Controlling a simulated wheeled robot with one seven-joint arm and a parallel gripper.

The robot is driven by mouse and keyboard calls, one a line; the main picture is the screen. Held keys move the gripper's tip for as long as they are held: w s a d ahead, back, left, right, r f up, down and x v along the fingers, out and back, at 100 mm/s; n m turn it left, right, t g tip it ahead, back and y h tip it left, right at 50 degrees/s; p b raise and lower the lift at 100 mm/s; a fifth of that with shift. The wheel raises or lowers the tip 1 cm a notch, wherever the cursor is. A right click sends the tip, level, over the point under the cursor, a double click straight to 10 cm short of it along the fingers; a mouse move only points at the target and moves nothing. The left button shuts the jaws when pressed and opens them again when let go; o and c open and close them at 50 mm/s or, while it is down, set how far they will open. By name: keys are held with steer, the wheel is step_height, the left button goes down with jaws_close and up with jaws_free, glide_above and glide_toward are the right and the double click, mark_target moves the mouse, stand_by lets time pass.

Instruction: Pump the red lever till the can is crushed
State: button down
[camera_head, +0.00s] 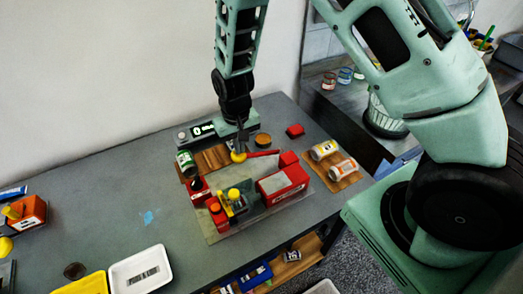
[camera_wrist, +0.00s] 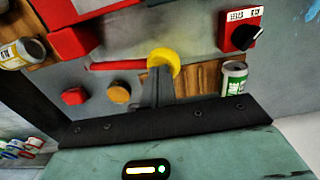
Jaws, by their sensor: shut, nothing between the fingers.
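The red lever (camera_head: 262,154) reaches left from the red crusher (camera_head: 284,190) and ends in a yellow ball knob (camera_head: 238,157). The lever also shows in the wrist view (camera_wrist: 115,66), with its yellow knob (camera_wrist: 164,61). My gripper (camera_head: 241,143) is shut, its fingertips at the knob; I cannot tell whether they press on it. A green-and-white can (camera_head: 186,163) stands on a wooden board left of the gripper, and also shows in the wrist view (camera_wrist: 234,78). I cannot make out a can inside the crusher.
Two cans, one yellow-and-white (camera_head: 324,149) and one orange-and-white (camera_head: 343,169), lie on a wooden board at the right. A red block (camera_head: 295,131) and an orange disc (camera_head: 263,140) sit behind the lever. A white tray (camera_head: 141,268) lies front left. The left tabletop is mostly clear.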

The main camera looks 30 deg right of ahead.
mark_target(238, 159)
steer(key=shift+a+f+b, duration=0.2)
steer(key=shift+f+b, duration=0.25)
steer(key=shift+f, duration=0.25)
steer(key=shift+a+f+b, duration=0.2)
steer(key=shift+f+b, duration=0.2)
steer(key=shift+f, duration=0.3)
steer(key=shift+a+f+b, duration=0.1)
steer(key=shift+f+b, duration=0.85)
steer(key=shift+f, duration=0.4)
